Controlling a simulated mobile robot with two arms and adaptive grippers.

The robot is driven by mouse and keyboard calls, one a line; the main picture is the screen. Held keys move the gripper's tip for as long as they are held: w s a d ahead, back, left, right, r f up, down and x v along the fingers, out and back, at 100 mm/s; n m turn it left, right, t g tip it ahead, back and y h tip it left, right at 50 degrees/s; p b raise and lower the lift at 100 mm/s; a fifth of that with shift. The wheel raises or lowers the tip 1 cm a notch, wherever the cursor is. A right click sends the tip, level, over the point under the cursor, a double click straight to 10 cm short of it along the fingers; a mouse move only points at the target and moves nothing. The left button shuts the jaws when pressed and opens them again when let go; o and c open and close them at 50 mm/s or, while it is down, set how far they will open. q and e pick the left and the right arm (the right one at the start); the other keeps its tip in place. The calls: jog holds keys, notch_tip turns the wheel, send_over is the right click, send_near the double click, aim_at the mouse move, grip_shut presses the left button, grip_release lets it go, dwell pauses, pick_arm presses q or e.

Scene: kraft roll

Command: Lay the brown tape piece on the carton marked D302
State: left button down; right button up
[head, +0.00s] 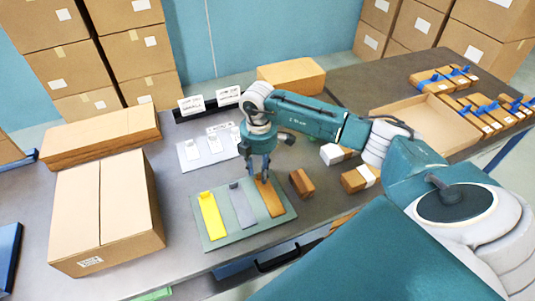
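The brown tape piece (270,200) lies on a grey-green board (245,232), at the right of a grey piece (242,209) and a yellow piece (212,218). My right gripper (258,178) points down at the far end of the brown piece. Its two fingers look apart, and the fingertips partly hide that end. I cannot tell whether they touch it. No marking D302 is legible. A large closed carton (125,205) at the left has a small label too small to read. My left gripper is not in view.
A white plate (190,160) with small white pieces lies behind the board. Small brown boxes (301,183) stand to its right. An open shallow carton (425,122) and several blue-topped cartons (470,118) are at the right. Stacked cartons (60,65) stand at the back.

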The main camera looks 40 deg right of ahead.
jog(key=shift+f, duration=0.2)
grip_shut()
jog(key=shift+r, duration=0.1)
notch_tip(320, 180, up, 19)
jog(key=b, duration=0.3)
jog(key=s+a+f+m, duration=0.2)
jog(key=s+a+m, duration=1.1)
jog(key=s+m, duration=0.2)
jog(key=shift+s+a+f, duration=0.2)
jog(key=shift+a+f, duration=0.15)
jog(key=shift+a, duration=0.05)
dwell(0.7)
